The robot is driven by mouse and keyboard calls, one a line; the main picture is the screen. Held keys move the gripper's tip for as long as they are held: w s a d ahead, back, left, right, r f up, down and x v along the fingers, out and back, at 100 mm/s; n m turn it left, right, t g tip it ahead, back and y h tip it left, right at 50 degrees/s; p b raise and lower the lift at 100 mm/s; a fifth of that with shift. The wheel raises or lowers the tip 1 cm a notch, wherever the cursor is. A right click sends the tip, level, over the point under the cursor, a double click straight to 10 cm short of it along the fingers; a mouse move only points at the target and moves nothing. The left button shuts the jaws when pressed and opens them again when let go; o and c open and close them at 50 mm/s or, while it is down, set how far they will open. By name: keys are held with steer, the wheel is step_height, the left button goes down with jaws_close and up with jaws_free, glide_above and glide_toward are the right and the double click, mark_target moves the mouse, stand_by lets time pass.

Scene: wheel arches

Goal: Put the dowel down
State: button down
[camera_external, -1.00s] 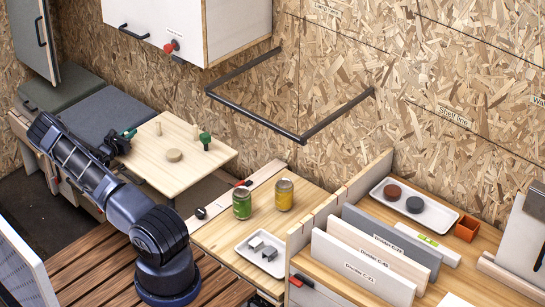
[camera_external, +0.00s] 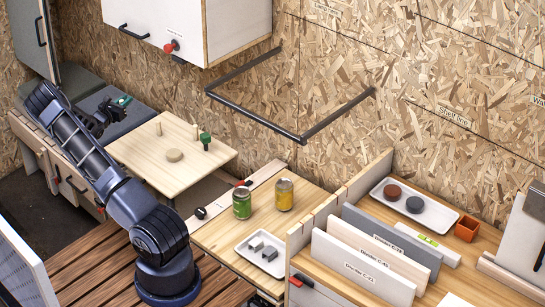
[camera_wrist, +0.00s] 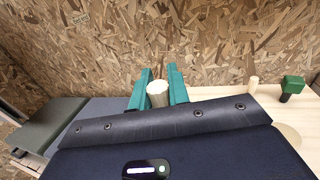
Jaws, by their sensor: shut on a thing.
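A pale round dowel (camera_wrist: 157,92) is held between the two teal fingers of my gripper (camera_wrist: 158,88) in the wrist view, its end facing the camera. In the external view my gripper (camera_external: 121,101) is at the left, over the grey cushions near the wooden table's back left corner. The held dowel is not clear there. The pale wooden table (camera_external: 180,183) carries two short upright pegs, one at its back left (camera_external: 158,128) and one beside the green-headed mallet (camera_external: 195,131). The peg near the mallet also shows in the wrist view (camera_wrist: 253,83).
A green-headed mallet (camera_external: 205,139) and a round wooden disc (camera_external: 174,155) stand on the table. Its front part is clear. Grey cushions (camera_external: 105,117) lie at the left, a chipboard wall behind. A white cabinet (camera_external: 235,30) hangs above.

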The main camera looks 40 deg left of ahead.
steer(key=shift+r, duration=2.25)
steer(key=w+d+f+m+h, duration=0.25)
steer(key=w+d, duration=0.55)
steer(key=d, duration=0.4)
steer(key=w+d+f+m+h, duration=0.15)
steer(key=w+d+h, duration=0.4)
steer(key=d, duration=0.75)
steer(key=w+d+f+m+h, duration=0.2)
steer(key=w+d+m, duration=0.1)
steer(key=w+d, duration=0.8)
steer(key=s+d+m+g+h, duration=0.1)
steer(key=d+m+g+h, duration=0.65)
steer(key=d, duration=3.35)
steer(key=s+d+f+n+t+y, duration=0.15)
steer(key=s+f+n+t, duration=0.3)
steer(key=s, duration=0.45)
steer(key=n+t+y, duration=0.3)
steer(key=n+y, duration=0.3)
steer(key=y, duration=0.3)
glide_above(263, 222)
steer(key=shift+f, duration=6.05)
steer(key=shift+d+f, duration=0.1)
steer(key=shift+f, duration=0.05)
